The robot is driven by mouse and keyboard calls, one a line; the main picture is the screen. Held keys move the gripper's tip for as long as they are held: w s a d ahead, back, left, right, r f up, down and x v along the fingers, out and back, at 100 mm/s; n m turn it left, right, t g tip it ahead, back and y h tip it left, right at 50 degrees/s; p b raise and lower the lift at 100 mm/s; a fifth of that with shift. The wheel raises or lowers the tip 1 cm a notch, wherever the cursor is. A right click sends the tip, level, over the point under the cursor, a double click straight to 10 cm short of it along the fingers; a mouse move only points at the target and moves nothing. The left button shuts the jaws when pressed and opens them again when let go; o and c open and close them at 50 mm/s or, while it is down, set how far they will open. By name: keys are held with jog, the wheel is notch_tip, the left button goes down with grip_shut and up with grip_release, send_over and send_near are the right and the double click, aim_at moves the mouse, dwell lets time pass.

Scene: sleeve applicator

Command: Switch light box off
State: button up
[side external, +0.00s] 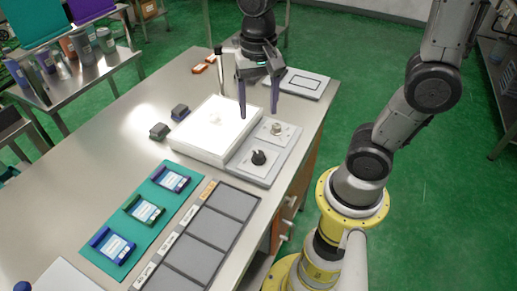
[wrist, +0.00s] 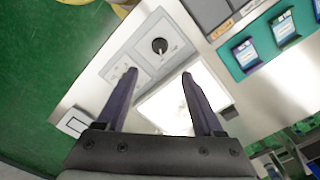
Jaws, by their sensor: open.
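The light box (side external: 200,138) is a white slab on the steel table, and its top glows brightly; in the wrist view its lit top (wrist: 165,105) shows between my fingers. A grey control panel (side external: 243,172) adjoins its right side. The panel carries a black knob (side external: 258,157), also in the wrist view (wrist: 159,45), and a pale knob (side external: 276,128). In the wrist view my left finger partly covers the pale knob's area. My gripper (side external: 259,114) is open and empty, pointing down above the panel and box edge, apart from both knobs; its fingers frame the wrist view (wrist: 158,73).
A faint pale item (side external: 214,117) sits on the lit top. Two small dark blocks (side external: 160,131) lie left of the box. A teal mat (side external: 122,225) with three blue and green devices and a grey sectioned tray (side external: 205,235) lie in front. A white framed plate (side external: 297,83) lies behind.

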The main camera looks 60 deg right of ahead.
aim_at(258, 153)
notch_tip(258, 153, down, 14)
jog(key=shift+r, duration=0.1)
dwell(0.5)
grip_shut()
